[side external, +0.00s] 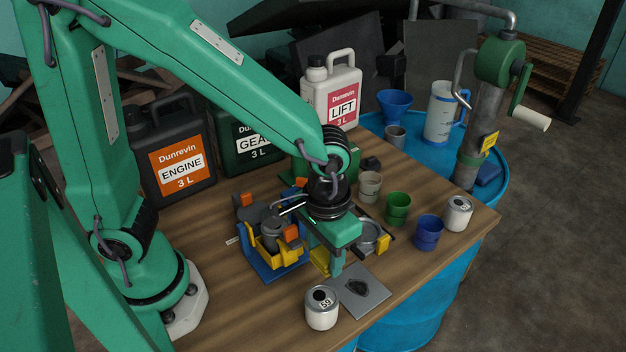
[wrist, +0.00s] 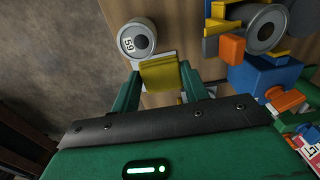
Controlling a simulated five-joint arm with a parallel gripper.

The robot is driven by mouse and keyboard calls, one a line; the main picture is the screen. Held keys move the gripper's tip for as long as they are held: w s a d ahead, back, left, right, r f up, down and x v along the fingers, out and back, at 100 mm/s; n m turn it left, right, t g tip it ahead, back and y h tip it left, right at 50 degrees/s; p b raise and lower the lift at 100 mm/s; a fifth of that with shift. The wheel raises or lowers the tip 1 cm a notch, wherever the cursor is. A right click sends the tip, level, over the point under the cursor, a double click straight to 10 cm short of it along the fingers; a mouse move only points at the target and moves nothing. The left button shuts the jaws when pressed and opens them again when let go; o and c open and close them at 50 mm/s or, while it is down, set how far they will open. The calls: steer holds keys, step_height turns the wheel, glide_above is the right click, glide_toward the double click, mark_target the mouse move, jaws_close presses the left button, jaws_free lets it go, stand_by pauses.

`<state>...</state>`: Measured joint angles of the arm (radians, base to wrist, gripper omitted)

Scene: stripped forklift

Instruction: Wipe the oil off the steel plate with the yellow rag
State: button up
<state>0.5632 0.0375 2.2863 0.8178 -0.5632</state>
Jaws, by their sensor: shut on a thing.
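The yellow rag (side external: 319,262) is held in my gripper (side external: 325,257), above the wooden table. In the wrist view the rag (wrist: 161,77) sits between the two green fingers of my gripper (wrist: 160,70), which is shut on it. The grey steel plate (side external: 375,291) lies flat on the table, to the right of and below the rag in the side view. A dark oil patch (side external: 356,288) is on the middle of the plate. The rag looks apart from the oil patch. In the wrist view the rag and fingers hide most of what is beneath.
A white can (side external: 321,309) stands close beside the plate. A toy-like forklift (side external: 268,245) in blue, yellow and grey is left of my gripper. Green (side external: 398,209) and blue (side external: 428,233) cups and another can (side external: 458,214) stand to the right. Large jugs stand behind.

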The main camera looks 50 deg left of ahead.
steer(key=shift+c, duration=1.3)
glide_above(368, 301)
steer(key=shift+f, duration=1.3)
steer(key=shift+a+f, duration=0.1)
steer(key=shift+f, duration=3.4)
steer(key=shift+a+f, duration=0.55)
steer(key=shift+c, duration=0.7)
steer(key=shift+a, duration=2.65)
steer(key=shift+d, duration=3.3)
step_height(368, 301, up, 8)
steer(key=shift+r, duration=0.1)
